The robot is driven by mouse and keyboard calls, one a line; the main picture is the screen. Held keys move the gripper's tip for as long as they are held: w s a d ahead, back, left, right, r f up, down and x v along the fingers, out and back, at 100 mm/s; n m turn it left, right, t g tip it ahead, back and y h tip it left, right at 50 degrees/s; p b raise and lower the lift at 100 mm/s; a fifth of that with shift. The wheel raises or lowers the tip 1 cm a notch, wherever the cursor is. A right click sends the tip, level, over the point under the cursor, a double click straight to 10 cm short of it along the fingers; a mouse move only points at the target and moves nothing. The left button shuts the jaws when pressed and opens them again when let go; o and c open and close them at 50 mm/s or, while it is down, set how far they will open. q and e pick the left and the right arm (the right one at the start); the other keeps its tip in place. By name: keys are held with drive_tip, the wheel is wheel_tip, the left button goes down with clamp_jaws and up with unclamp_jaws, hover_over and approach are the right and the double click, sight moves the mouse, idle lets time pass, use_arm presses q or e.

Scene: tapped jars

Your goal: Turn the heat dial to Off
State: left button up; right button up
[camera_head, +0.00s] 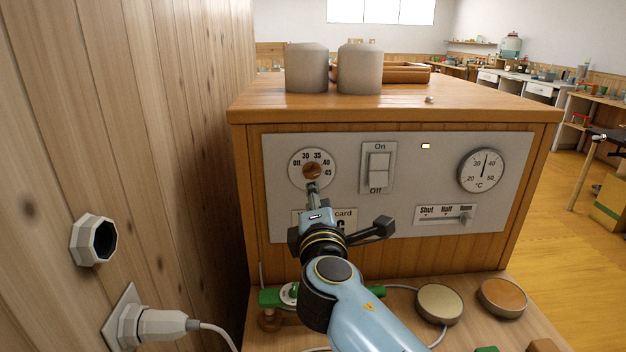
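The heat dial (301,180) is a round white plate at the upper left of the grey panel, marked Off at left, then 30, 35, 40 and 45 clockwise. Its brown knob (312,170) is in the middle; which mark it points at is too small to tell. My one arm in view, the right, rises from the bottom. Its gripper (313,188) is at the lower edge of the dial, just below the knob. Whether it touches the knob is unclear, and its finger opening cannot be made out. My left gripper is not in view.
Right of the dial is an On/Off rocker switch (379,168), then a small lit lamp (425,146), a thermometer (481,170) and a Shut/Half/Open slider (445,215). My arm partly covers a card (349,214). A wooden wall (190,120) stands close on the left. Lids (440,303) lie in front.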

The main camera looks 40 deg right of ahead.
sight(312, 175)
drive_tip(key=x, duration=0.3)
drive_tip(key=shift+w+r, duration=0.15)
drive_tip(key=shift+r, duration=0.2)
drive_tip(key=shift+x, duration=0.9)
drive_tip(key=shift+w+d+p, duration=0.2)
drive_tip(key=shift+w+p, duration=0.1)
drive_tip(key=shift+w+d, duration=0.35)
drive_tip(key=shift+w, duration=0.25)
drive_tip(key=shift+w+d, duration=0.1)
drive_tip(key=shift+w, duration=0.2)
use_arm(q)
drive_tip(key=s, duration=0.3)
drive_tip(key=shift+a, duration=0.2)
use_arm(e)
drive_tip(key=shift+d, duration=0.1)
